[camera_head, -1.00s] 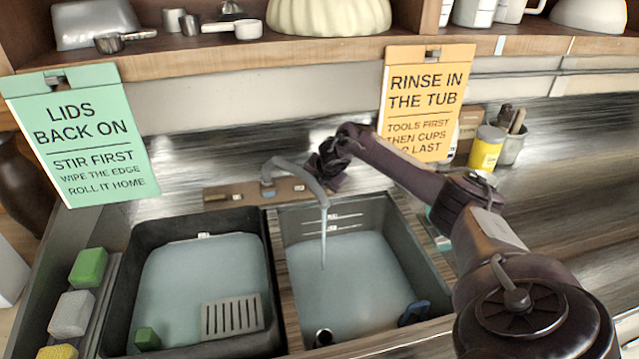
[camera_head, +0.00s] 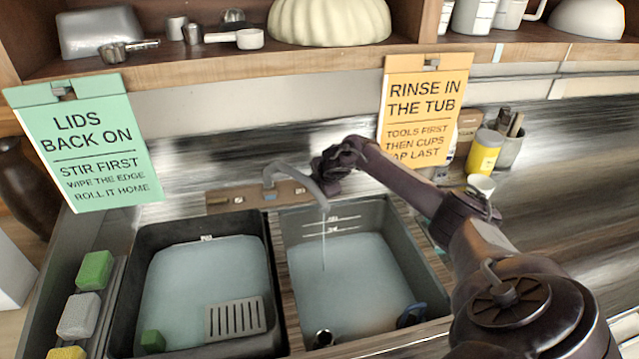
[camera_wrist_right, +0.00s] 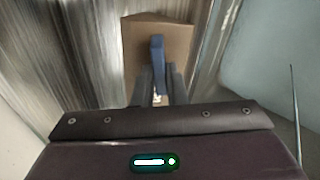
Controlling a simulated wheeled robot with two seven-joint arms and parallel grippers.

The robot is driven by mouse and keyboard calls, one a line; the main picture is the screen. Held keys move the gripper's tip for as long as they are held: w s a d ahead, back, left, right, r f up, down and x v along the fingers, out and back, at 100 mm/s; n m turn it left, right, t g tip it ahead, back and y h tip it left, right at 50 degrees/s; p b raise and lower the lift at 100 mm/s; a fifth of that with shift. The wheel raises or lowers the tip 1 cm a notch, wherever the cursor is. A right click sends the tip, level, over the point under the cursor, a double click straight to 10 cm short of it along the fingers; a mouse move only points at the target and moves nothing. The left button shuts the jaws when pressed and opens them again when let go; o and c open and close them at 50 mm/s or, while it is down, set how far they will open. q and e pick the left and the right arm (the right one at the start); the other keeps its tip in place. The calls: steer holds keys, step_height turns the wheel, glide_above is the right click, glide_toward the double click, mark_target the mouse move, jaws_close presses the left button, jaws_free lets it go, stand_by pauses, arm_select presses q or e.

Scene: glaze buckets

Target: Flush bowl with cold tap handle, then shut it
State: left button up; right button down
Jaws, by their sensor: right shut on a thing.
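The grey tap spout (camera_head: 301,179) arches over the right basin (camera_head: 400,237), which holds pale water. A thin stream of water (camera_head: 324,243) falls from the spout into it. My right gripper (camera_head: 335,172) is at the tap base, just right of the spout. In the right wrist view, the blue cold tap handle (camera_wrist_right: 157,52) stands on a brown block (camera_wrist_right: 178,40), between the fingers of my right gripper (camera_wrist_right: 156,88), which is shut on it. In the head view my gripper hides the handle. My left gripper is out of view.
Several sponges line the left edge. A loaded shelf (camera_head: 210,58) runs above.

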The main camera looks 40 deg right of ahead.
steer(key=shift+m+p, duration=0.35)
steer(key=shift+m, duration=0.55)
steer(key=c, duration=1.5)
jaws_free()
steer(key=shift+o, duration=0.2)
